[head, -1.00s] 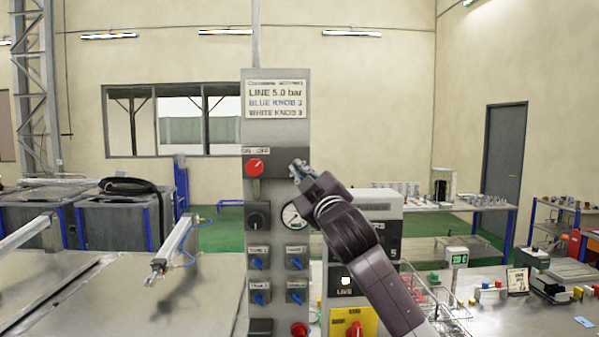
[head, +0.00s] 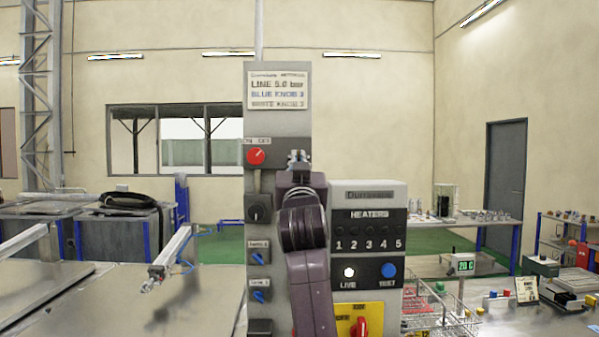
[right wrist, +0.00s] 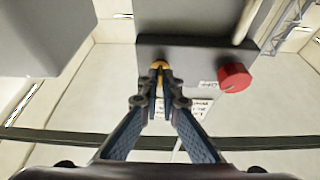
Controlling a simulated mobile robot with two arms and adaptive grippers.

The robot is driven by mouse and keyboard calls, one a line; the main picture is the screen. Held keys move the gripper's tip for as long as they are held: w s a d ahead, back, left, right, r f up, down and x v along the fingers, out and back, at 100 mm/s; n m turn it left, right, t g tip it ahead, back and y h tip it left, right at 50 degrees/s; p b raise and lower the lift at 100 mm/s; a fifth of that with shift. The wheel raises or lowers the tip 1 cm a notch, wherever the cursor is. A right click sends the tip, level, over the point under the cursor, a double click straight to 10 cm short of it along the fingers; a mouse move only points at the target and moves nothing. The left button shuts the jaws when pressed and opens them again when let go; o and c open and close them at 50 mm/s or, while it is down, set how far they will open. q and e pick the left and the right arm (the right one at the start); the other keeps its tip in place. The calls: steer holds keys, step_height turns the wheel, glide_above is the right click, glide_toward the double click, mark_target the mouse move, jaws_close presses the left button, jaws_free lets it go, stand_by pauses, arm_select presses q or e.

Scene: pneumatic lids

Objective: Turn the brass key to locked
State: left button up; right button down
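The brass key (right wrist: 159,65) shows in the right wrist view as a small yellow piece on the dark underside of a box on the grey control column (head: 262,130). My right gripper (right wrist: 160,78) has its two fingertips close together on either side of the key, and it appears closed on it. In the head view my right gripper (head: 299,157) is in front of the column, right of the red knob (head: 256,156), and hides the key. Which way the key is turned cannot be told.
The red knob (right wrist: 234,78) is close beside my right fingers in the wrist view. A heater box (head: 368,197) stands right of the column, with a red switch on a yellow plate (head: 345,312) below. A wire rack (head: 440,312) stands further right.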

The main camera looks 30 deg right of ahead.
steer(key=shift+w+a+m+g+h, duration=0.1)
steer(key=shift+m+g+h, duration=0.6)
steer(key=shift+m, duration=1.35)
steer(key=shift+w+a+m+g+h, duration=0.1)
steer(key=shift+m+g+h, duration=0.6)
steer(key=shift+m, duration=1.3)
steer(key=shift+a+m+g+h, duration=0.1)
steer(key=shift+m+g+h, duration=0.3)
steer(key=shift+m+g, duration=1.15)
steer(key=shift+m+t, duration=0.35)
steer(key=shift+m, duration=0.35)
steer(key=c, duration=2.2)
jaws_free()
steer(key=shift+o, duration=0.2)
steer(key=shift+r, duration=0.1)
step_height(320, 180, up, 10)
